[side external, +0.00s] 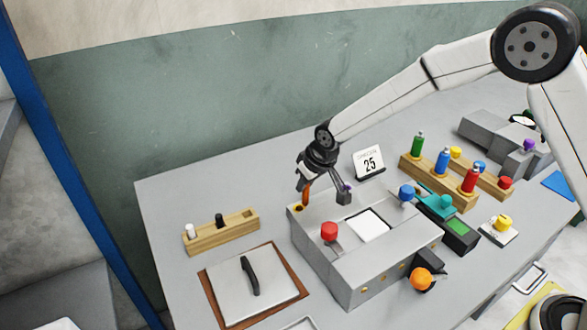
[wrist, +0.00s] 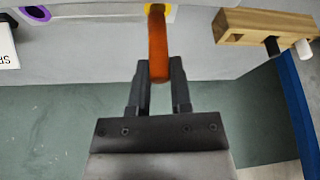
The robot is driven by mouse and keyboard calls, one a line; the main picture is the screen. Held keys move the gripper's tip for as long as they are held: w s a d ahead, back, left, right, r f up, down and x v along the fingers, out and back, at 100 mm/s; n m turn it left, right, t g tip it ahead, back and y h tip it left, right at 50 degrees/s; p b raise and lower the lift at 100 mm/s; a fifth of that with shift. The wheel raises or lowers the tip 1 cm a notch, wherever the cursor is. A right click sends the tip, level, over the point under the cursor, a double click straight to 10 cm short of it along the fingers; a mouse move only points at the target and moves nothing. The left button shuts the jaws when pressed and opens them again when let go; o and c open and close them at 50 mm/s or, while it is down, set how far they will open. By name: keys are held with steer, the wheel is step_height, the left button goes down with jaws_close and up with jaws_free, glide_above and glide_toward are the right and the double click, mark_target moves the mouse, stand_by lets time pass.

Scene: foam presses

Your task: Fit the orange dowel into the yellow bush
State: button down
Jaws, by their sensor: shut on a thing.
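The orange dowel (side external: 306,197) stands nearly upright at the back left corner of the grey press block (side external: 352,268). My gripper (side external: 308,180) is shut on its upper part. In the wrist view the dowel (wrist: 158,42) runs from between the fingers (wrist: 159,72) to the yellow bush (wrist: 172,12). Its far end overlaps the bush, which is partly hidden behind it. I cannot tell whether the end is inside the bush or just above it.
A red knob (side external: 329,231) is in front. A wooden rack (side external: 222,232) with black and white pegs lies left. A calendar card (side external: 369,162) stands behind.

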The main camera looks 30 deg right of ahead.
mark_target(294, 205)
steer(key=shift+w+a+f, duration=0.15)
steer(key=shift+w+f, duration=0.7)
steer(key=shift+f, duration=0.15)
steer(key=shift+f, duration=0.1)
steer(key=shift+w+f, duration=0.15)
steer(key=shift+f, duration=0.7)
steer(key=shift+w+f, duration=0.1)
steer(key=shift+f, duration=0.75)
steer(key=shift+f, duration=0.15)
steer(key=c, duration=0.5)
jaws_free()
steer(key=shift+c, duration=0.2)
steer(key=a+v, duration=0.1)
steer(key=v, duration=1.1)
steer(key=shift+d, duration=0.4)
